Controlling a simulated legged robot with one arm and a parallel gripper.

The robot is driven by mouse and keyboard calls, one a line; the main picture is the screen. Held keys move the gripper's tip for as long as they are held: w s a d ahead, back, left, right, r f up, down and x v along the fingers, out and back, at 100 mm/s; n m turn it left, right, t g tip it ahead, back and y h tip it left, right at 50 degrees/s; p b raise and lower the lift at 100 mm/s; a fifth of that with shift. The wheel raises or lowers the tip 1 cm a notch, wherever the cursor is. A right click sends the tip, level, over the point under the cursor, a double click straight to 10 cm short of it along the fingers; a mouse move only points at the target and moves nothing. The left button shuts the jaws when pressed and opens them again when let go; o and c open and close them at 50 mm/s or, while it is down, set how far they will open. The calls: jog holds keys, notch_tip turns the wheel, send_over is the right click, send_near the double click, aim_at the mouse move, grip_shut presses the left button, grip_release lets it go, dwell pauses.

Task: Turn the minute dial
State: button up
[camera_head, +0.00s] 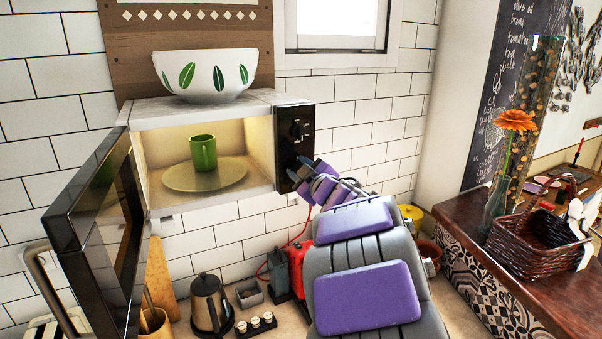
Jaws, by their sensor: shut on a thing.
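The microwave (213,104) is white with a black control panel (293,148) on its right front. An upper knob (297,129) shows on the panel, clear of my gripper. My gripper (299,176) is at the lower part of the panel, with its fingers closed on the lower knob, the minute dial. The fingers hide that dial, so its mark and angle cannot be seen. The microwave door (97,215) hangs wide open to the left. A green mug (203,152) stands on the glass plate (177,180) inside the lit cavity.
A white bowl with green leaves (206,74) sits on top of the microwave. Below are a kettle (208,303), small jars (256,323) and a red item (301,265) on the counter. At the right, a wicker basket (529,240) and a flower vase (497,207) stand on a ledge.

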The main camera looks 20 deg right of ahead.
dwell(0.3)
jog(key=shift+f, duration=0.1)
jog(key=o, duration=1)
jog(key=shift+a, duration=0.1)
jog(key=shift+s, duration=0.15)
jog(key=s, duration=1.7)
jog(key=shift+d, duration=0.3)
